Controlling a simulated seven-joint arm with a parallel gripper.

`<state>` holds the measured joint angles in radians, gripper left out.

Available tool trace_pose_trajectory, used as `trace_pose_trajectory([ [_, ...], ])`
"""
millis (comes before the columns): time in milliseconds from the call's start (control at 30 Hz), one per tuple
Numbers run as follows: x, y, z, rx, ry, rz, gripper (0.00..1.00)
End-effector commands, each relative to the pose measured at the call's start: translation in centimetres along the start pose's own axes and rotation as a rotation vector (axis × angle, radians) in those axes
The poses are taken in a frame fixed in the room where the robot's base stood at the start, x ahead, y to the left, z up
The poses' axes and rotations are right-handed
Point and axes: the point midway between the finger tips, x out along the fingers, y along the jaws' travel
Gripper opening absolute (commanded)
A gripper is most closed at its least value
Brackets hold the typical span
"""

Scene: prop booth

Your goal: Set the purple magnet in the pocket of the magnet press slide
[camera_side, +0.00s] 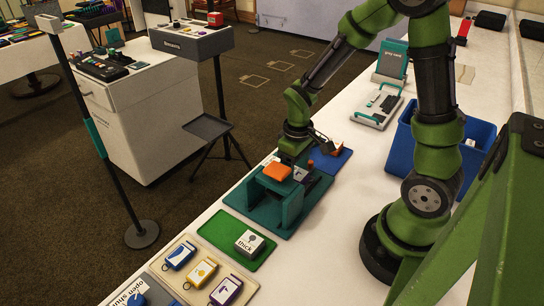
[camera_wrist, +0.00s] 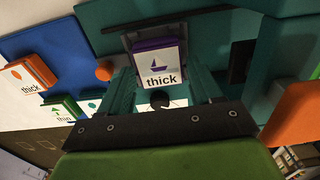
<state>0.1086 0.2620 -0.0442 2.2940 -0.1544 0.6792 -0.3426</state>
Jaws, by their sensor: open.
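The purple magnet (camera_wrist: 158,67), with a white face, a sailboat and the word "thick", lies face up at the slide area of the press in the wrist view. Its seating in the pocket cannot be made out. My gripper (camera_wrist: 162,84) is open, its teal fingers on either side of the magnet. In the side view, my gripper (camera_side: 298,158) is low behind the teal magnet press (camera_side: 292,203). The press has an orange handle (camera_side: 278,171), also at the right in the wrist view (camera_wrist: 296,126).
A blue mat (camera_wrist: 60,35) with orange and green magnets lies beside the press. A green tray (camera_side: 217,232) holds a white "thick" piece (camera_side: 250,242). A beige tray (camera_side: 180,285) holds several coloured tags. A blue bin (camera_side: 400,150) stands at the right.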

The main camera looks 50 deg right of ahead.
Motion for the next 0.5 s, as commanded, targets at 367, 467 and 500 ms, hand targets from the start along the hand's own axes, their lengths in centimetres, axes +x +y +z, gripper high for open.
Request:
trace_pose_trajectory([
  [367,-0.04,0.00,0.00,0.000,0.000,0.000,0.82],
  [467,-0.48,0.01,-0.05,0.000,0.002,0.000,0.82],
  [500,-0.87,0.01,-0.07,0.000,0.003,0.000,0.82],
])
